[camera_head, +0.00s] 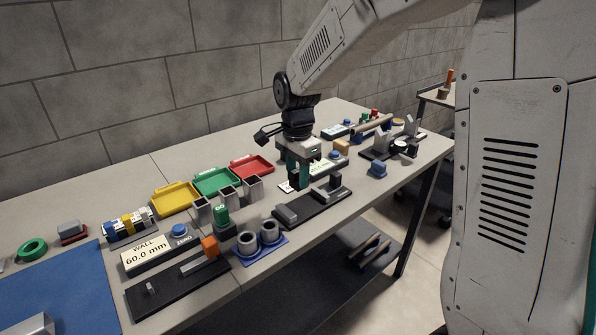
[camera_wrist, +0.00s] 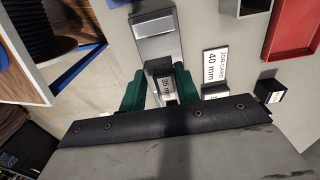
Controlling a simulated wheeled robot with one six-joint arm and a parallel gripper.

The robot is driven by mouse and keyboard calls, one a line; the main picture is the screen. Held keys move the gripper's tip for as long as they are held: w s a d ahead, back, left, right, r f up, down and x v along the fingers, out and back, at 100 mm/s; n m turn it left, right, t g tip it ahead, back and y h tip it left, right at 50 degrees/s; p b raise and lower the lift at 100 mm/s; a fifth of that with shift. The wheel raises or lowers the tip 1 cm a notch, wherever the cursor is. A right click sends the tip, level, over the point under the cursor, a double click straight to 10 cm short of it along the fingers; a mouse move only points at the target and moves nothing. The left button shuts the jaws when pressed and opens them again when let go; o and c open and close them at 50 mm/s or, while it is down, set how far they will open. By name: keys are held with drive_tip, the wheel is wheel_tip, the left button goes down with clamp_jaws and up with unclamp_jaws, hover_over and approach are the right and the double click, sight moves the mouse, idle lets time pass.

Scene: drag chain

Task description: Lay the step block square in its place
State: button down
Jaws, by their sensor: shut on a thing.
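My gripper (camera_head: 298,174) is over the dark long base (camera_head: 318,209) in the head view, fingers pointing down. In the wrist view its teal fingers (camera_wrist: 160,90) are shut on a dark step block (camera_wrist: 161,68) with a white label that seems to read 35 mm. The block lies over or on the base, in line with a grey metal piece (camera_wrist: 155,22) at one end. I cannot tell whether the block touches the base; the fingers hide its sides. A job card (camera_wrist: 215,65) reading 40 mm lies beside the base.
Another small dark block with a white label (camera_wrist: 270,91) stands beyond the card. Red (camera_head: 251,167), green (camera_head: 217,181) and yellow (camera_head: 174,197) trays lie behind. Grey square cups (camera_head: 228,196) stand left of the base.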

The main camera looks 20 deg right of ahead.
hover_over(298, 209)
drive_tip(key=shift+f, duration=2.25)
drive_tip(key=shift+f, duration=1.4)
drive_tip(key=c, duration=0.9)
unclamp_jaws()
drive_tip(key=shift+c, duration=0.2)
wheel_tip(298, 209, up, 8)
drive_tip(key=shift+f, duration=0.1)
